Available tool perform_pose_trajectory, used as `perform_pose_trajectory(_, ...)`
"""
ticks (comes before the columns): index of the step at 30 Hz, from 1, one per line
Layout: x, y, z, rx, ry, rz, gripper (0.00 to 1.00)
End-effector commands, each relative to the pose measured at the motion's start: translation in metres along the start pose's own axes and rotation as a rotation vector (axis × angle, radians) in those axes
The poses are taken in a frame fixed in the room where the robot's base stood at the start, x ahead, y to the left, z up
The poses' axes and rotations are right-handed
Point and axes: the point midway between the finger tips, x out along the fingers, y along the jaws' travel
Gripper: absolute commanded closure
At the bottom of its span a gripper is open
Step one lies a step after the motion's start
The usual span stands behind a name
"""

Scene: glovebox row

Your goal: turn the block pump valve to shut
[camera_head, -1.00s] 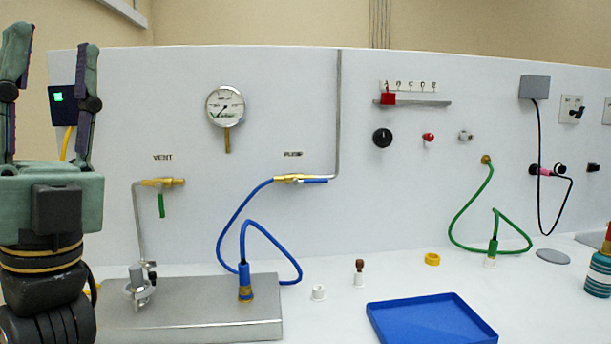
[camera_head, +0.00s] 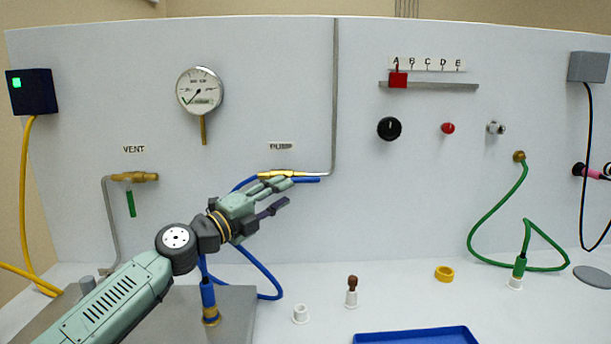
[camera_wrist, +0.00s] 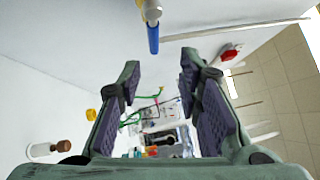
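The pump valve (camera_head: 280,174) is a brass fitting on the white panel under the PUMP label (camera_head: 281,146). Its blue lever (camera_head: 308,180) lies level, pointing right, along the valve's line. In the wrist view the brass body (camera_wrist: 151,10) is at the top edge and the blue lever (camera_wrist: 153,38) points down the picture, just beyond the fingertips. My gripper (camera_head: 288,195) is just below and in front of the valve, partly overlapping it in the head view. In the wrist view my gripper (camera_wrist: 160,65) is open, with nothing between its fingers.
The vent valve (camera_head: 134,177) with a hanging green lever is left. A blue hose (camera_head: 262,270) loops below the pump valve. A metal pipe (camera_head: 335,90) rises at its right. White stoppers (camera_head: 300,314), a yellow ring (camera_head: 445,273) and a blue tray (camera_head: 416,336) are on the bench.

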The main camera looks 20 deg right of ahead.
Motion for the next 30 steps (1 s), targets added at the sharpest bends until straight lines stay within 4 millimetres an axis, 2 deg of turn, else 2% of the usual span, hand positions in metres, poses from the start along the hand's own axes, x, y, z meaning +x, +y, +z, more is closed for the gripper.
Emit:
perform_pose_trajectory(5, 0.010, 0.007, 0.003, 0.000, 0.000, 0.022, 0.68)
perform_pose_trajectory(15, 0.071, 0.006, 0.002, -0.002, 0.001, 0.020, 0.68)
perform_pose_trajectory(21, 0.099, 0.008, 0.003, 0.000, -0.001, 0.020, 0.68)
perform_pose_trajectory(30, 0.108, 0.010, 0.003, 0.001, -0.003, 0.020, 0.68)
